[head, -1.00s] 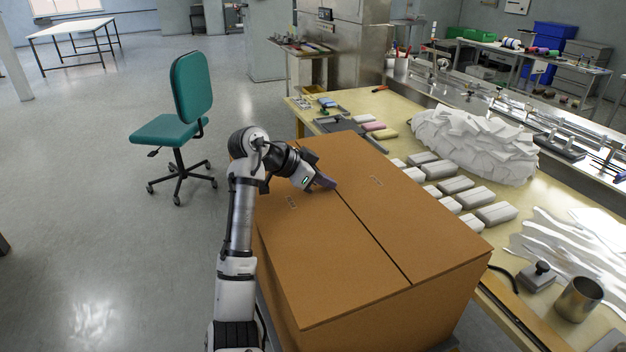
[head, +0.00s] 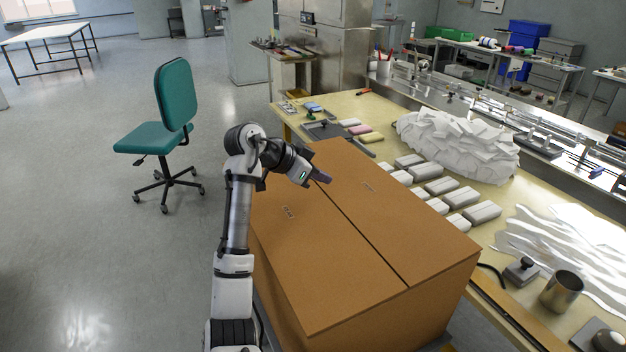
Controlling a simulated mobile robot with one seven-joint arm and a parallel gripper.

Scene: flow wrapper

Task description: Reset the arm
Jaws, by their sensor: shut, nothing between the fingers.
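My arm rises at the lower middle of the head view and bends over the far left part of a large brown box. My gripper (head: 322,178) is small in the view, with dark purplish fingers pointing right and down. It is shut and empty, and looks to be a little above the box top. The brown box (head: 350,270) has two closed lid panels with a dark seam between them and a small pale mark on each panel.
A wooden worktable (head: 410,205) right of the box carries wrapped white packs (head: 441,186), a white heap (head: 458,143), clear film sheets (head: 570,245) and a metal cup (head: 562,291). A green chair (head: 172,95) stands left of my arm.

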